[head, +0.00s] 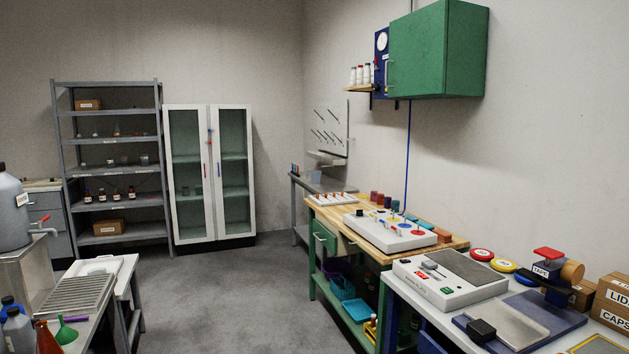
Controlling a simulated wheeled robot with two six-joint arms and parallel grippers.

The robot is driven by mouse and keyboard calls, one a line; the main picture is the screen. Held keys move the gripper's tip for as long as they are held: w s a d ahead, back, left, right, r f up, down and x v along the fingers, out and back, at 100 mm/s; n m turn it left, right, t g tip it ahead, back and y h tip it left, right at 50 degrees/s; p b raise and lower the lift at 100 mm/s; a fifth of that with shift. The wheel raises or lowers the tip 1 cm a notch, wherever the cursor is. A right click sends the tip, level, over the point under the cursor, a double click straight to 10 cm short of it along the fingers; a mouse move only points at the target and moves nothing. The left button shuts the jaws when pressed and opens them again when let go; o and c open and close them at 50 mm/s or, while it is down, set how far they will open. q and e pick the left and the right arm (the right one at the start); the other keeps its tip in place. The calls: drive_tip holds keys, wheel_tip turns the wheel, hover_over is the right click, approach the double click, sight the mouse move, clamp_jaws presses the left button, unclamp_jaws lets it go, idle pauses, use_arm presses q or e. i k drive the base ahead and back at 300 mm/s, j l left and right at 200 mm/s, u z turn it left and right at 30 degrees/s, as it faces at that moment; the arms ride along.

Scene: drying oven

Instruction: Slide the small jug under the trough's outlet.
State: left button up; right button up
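A pale trough (327,158) is fixed to the far right wall, below a white peg board (331,128) with dark slanted pegs. Its outlet is too small to make out. Below it, a grey bench (303,186) stands in the corner. A small greyish object (313,176) on that bench is under or close to the trough; I cannot tell whether it is the small jug. Neither of my grippers is in view.
A wooden workbench (455,241) with a white device stands nearer on the right, before the grey bench. A glass-door cabinet (208,175) and a shelf rack (113,170) stand at the back. Grey floor (237,300) is clear between the left and right benches.

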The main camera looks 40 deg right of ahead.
sight(316, 174)
drive_tip(key=i+l+z, duration=0.35)
drive_tip(key=i, duration=0.3)
drive_tip(key=i+z, duration=0.3)
drive_tip(key=i, duration=3.7)
drive_tip(key=l+z, duration=0.05)
drive_tip(key=l, duration=0.1)
